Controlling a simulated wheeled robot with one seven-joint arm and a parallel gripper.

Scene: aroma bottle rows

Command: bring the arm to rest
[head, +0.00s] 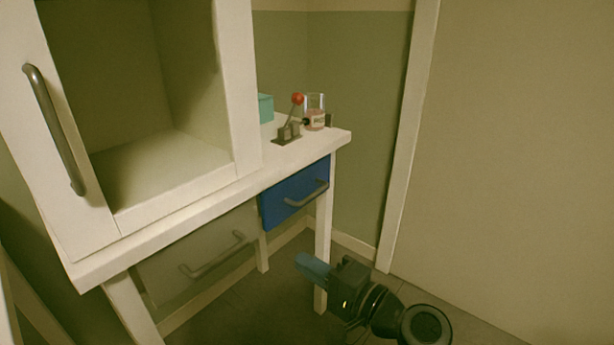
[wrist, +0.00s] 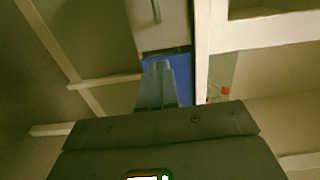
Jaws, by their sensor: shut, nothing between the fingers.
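My gripper (head: 304,262) is shut and empty, with its blue-grey fingers together. In the head view it hangs in front of the white table (head: 190,225), lower than the tabletop and below the blue drawer (head: 294,194). In the wrist view the closed fingertips (wrist: 159,68) show in front of the blue drawer's face (wrist: 181,66). I cannot tell the exact gap, but the fingers look apart from the drawer handle (head: 307,195).
A white cabinet (head: 246,90) with an open compartment stands on the table. A lever with a red ball (head: 298,98), a glass bottle (head: 315,112) and a teal box (head: 265,108) are at the table's far end. The floor to the right is clear up to the wall.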

